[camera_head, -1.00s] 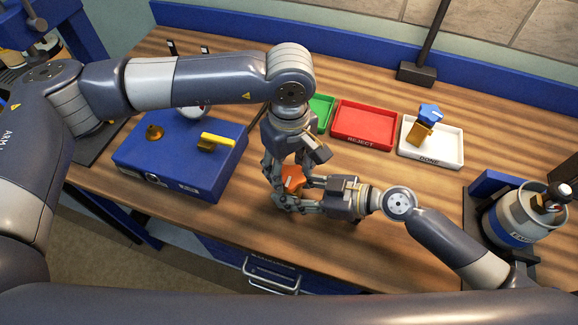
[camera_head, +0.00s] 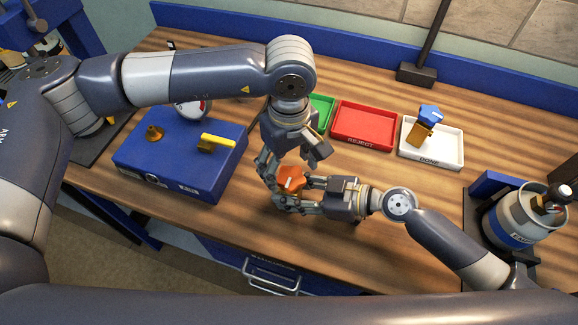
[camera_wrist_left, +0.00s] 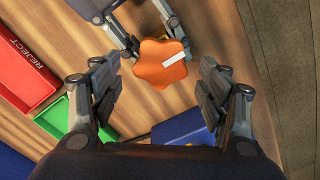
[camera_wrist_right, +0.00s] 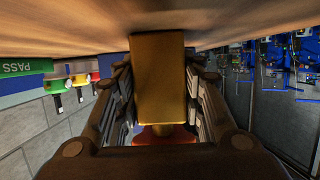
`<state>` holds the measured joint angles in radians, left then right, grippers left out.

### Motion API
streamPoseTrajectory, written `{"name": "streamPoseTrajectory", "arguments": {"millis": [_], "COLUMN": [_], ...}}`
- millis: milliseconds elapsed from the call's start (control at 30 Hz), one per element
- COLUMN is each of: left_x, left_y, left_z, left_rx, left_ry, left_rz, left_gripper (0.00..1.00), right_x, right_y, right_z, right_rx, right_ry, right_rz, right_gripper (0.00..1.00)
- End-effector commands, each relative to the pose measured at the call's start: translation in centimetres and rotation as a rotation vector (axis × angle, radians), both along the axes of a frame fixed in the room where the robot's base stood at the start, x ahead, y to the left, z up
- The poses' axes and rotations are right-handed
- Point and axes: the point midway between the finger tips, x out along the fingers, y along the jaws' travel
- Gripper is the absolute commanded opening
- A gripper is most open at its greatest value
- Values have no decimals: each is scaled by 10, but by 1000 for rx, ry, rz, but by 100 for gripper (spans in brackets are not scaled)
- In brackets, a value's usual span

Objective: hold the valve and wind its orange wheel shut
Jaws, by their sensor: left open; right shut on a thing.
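The valve has an orange lobed wheel (camera_head: 291,179) with a white mark, also seen in the left wrist view (camera_wrist_left: 160,64). Its brass body (camera_wrist_right: 158,85) fills the middle of the right wrist view, with the wheel partly visible below it in that inverted view. My right gripper (camera_head: 290,201) is shut on the brass body from the right, with fingers on both sides. My left gripper (camera_wrist_left: 160,92) is open above the wheel. Its fingers are spread wide, and the wheel shows past their tips, apart from them. The body is mostly hidden in the head view.
A blue box (camera_head: 180,163) with brass fittings and a yellow handle is at left. A green tray (camera_head: 321,108), a red REJECT tray (camera_head: 364,125) and a white DONE tray (camera_head: 447,151) holding a blue-wheeled valve (camera_head: 424,124) stand behind. A grey cylinder (camera_head: 518,218) stands at right.

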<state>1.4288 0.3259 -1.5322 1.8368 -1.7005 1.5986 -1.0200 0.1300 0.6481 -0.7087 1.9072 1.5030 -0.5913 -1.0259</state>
Motion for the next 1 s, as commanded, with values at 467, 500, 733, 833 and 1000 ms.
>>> {"name": "streamPoseTrajectory", "arguments": {"millis": [467, 500, 733, 833, 1000], "left_x": [1, 1, 0, 0, 1], "left_y": [0, 0, 0, 0, 0], "left_z": [93, 97, 108, 108, 108], "left_rx": [1, 1, 1, 1, 1], "left_ry": [-4, -4, -2, -2, -2], "left_rz": [1, 0, 0, 0, 0], "left_gripper": [69, 69, 69, 69, 69], "right_x": [0, 0, 0, 0, 0], "right_y": [0, 0, 0, 0, 0], "right_z": [-1, -1, -1, -1, -1], "right_rx": [-1, -1, -2, -2, -2], "right_ry": [2, 2, 2, 2, 2], "right_rz": [-1, -1, 0, 0, 0], "right_gripper": [0, 0, 0, 0, 0]}}
